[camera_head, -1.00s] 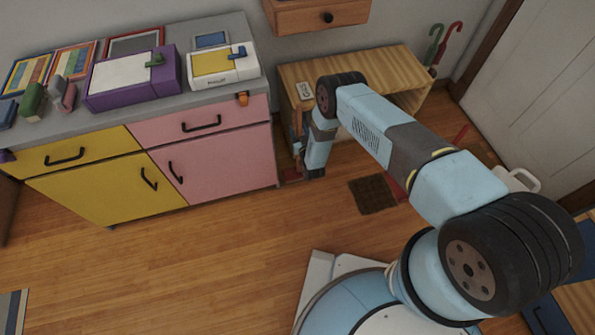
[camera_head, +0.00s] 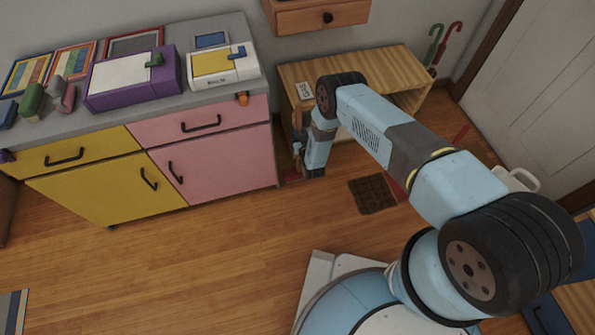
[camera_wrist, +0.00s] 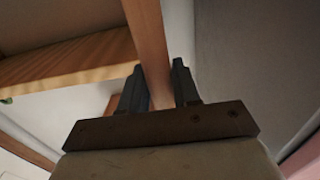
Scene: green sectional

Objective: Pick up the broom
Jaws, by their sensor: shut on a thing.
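The broom shows in the wrist view as a brown wooden handle (camera_wrist: 148,38) running down between the two dark fingers of my gripper (camera_wrist: 158,88). The fingers are shut on the handle, one on each side. In the head view my arm reaches down into the gap between the pink cabinet and the wooden bench. There my arm hides most of the broom, and I cannot make out its head clearly.
The pink-and-yellow cabinet (camera_head: 218,160) stands left of my gripper. The wooden bench (camera_head: 385,65) is close on the right. A brown mat (camera_head: 373,195) lies on the floor. Two umbrellas (camera_head: 443,45) stand beyond the bench. The wooden floor in front of the cabinet is clear.

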